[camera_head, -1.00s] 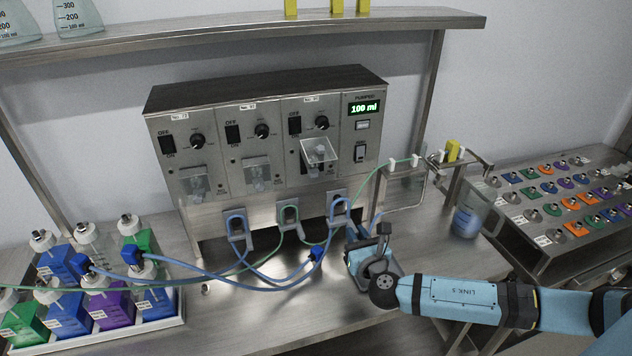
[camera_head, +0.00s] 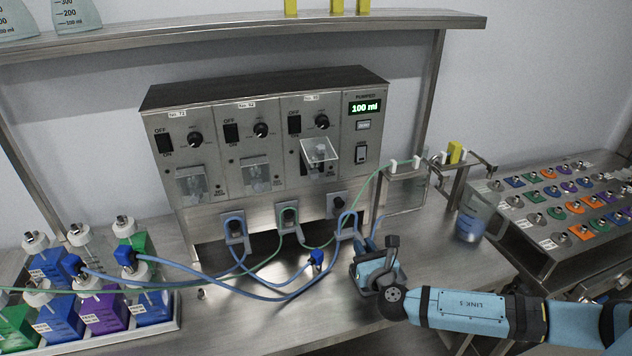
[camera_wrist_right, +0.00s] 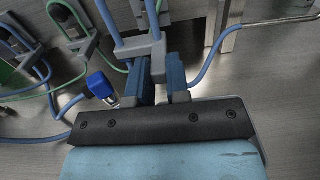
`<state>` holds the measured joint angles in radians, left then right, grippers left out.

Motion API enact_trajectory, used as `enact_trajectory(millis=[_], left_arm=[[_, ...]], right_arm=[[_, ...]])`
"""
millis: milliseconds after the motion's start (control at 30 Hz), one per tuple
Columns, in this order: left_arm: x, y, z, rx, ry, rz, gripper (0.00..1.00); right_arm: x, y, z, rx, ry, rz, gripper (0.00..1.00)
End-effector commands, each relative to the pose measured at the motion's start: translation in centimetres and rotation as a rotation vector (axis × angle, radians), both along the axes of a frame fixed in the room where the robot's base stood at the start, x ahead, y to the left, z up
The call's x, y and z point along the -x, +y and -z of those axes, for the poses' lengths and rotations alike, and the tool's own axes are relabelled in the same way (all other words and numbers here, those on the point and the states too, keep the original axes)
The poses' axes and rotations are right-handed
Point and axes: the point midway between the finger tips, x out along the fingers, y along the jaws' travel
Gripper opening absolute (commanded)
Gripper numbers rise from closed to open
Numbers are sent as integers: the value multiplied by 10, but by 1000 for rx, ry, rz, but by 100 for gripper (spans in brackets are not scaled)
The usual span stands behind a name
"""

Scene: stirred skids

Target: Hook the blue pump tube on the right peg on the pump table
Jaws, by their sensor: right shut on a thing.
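The blue pump tube (camera_head: 343,221) forms an upright loop in front of the right pump unit. My right gripper (camera_head: 361,246) is below this loop. In the right wrist view, my right gripper (camera_wrist_right: 158,68) is shut on the tube's grey clip (camera_wrist_right: 140,48), with the blue tube (camera_wrist_right: 118,22) rising from it. The right pump head (camera_head: 337,205) is bare. A rack with white pegs (camera_head: 393,164) stands right of the pump, and a green tube runs to it. Which peg is the right one is hard to tell. My left gripper is not in view.
The pump box (camera_head: 265,140) stands behind. Two other pump heads hold tubes. A beaker (camera_head: 477,215) stands at right, a bottle tray (camera_head: 178,328) at left. The front of the table is clear.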

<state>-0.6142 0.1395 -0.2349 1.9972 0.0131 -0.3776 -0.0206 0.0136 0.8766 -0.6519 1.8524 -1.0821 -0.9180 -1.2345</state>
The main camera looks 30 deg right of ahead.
Motion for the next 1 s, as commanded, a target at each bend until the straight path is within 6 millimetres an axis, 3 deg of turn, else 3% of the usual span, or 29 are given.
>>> enact_trajectory(millis=[200,1000], left_arm=[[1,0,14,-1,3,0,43],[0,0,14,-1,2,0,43]], right_arm=[[1,-7,16,0,-1,-1,0],[-10,-10,16,-1,-1,1,0]])
